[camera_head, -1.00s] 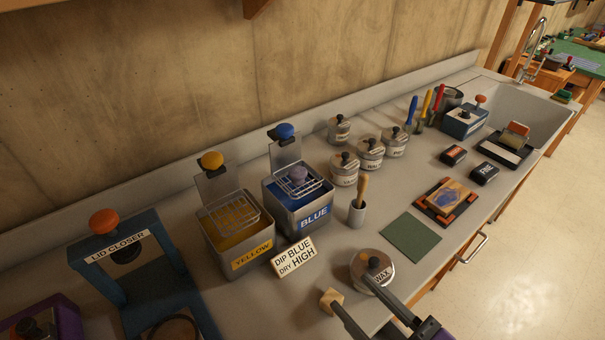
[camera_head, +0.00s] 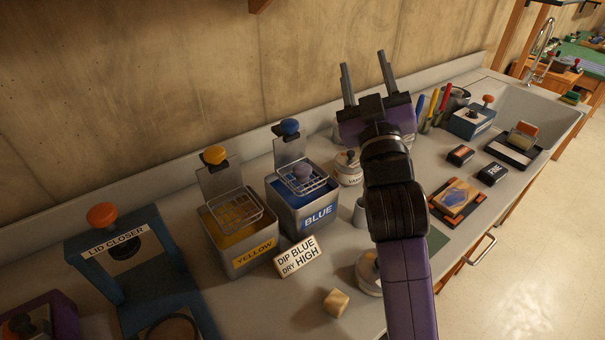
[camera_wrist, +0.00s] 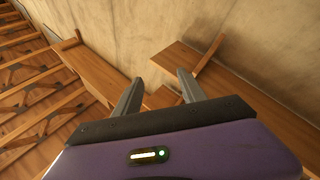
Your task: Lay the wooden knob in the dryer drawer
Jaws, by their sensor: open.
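The wooden knob (camera_head: 335,302), a small pale block-like piece, lies on the grey counter near the front edge, in front of the sign. My gripper (camera_head: 364,72) is open and empty, raised high over the counter with its fingers pointing up toward the wall. It is well apart from the knob. In the wrist view its two fingers (camera_wrist: 157,92) stand apart with nothing between them, facing the wall and wooden shelves. I cannot make out a dryer drawer in either view.
A blue tin (camera_head: 299,205) and a yellow tin (camera_head: 240,235) with wire baskets stand behind the sign (camera_head: 298,258). A blue lid closer (camera_head: 128,265) stands left. My arm partly hides a lidded tin (camera_head: 368,272), the green mat and several jars. A sink (camera_head: 540,105) lies far right.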

